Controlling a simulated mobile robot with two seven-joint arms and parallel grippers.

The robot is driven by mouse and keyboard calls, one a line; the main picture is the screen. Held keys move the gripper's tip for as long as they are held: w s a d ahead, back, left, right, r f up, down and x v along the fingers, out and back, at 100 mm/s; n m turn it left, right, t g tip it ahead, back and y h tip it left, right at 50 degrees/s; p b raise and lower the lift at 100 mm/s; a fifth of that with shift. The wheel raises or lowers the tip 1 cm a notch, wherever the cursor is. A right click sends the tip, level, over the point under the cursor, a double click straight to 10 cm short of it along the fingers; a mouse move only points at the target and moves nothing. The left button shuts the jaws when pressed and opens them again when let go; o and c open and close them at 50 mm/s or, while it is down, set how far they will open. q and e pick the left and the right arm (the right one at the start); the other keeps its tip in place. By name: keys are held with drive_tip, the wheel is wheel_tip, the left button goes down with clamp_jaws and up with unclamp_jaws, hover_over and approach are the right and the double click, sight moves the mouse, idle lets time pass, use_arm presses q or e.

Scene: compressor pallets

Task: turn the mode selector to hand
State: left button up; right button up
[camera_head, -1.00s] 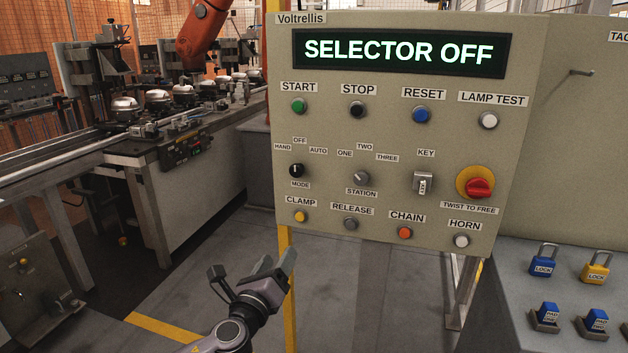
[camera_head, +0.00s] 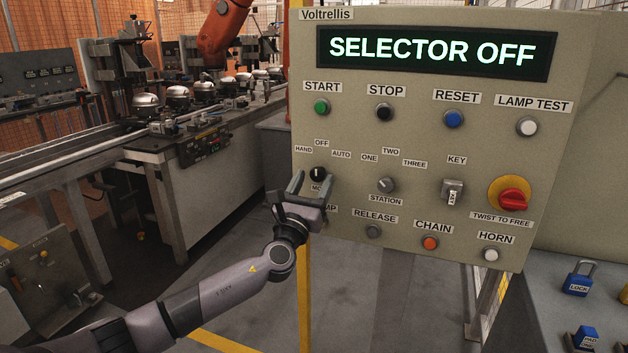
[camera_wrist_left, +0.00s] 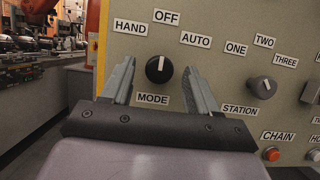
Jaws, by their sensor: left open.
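The mode selector (camera_head: 317,174) is a round black knob on the beige control panel, with labels HAND, OFF and AUTO above it. In the left wrist view the knob (camera_wrist_left: 159,70) has its white pointer line upright, toward OFF. The panel's display (camera_head: 431,51) reads SELECTOR OFF. My left gripper (camera_head: 310,184) is open, with its fingers pointing at the panel. In the left wrist view its fingertips (camera_wrist_left: 159,75) stand either side of the knob, and I see no contact. My right gripper is not in view.
The station knob (camera_head: 386,185) is just right of the mode selector. The clamp button below is hidden by my gripper. A red emergency stop (camera_head: 513,199) on yellow sits at the panel's right. A conveyor line with compressors (camera_head: 146,103) runs behind at left.

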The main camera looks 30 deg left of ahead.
use_arm(q)
drive_tip(key=shift+w+a+r, duration=0.1)
drive_tip(key=shift+w+r, duration=0.05)
drive_tip(key=shift+w, duration=0.2)
drive_tip(key=c, duration=1)
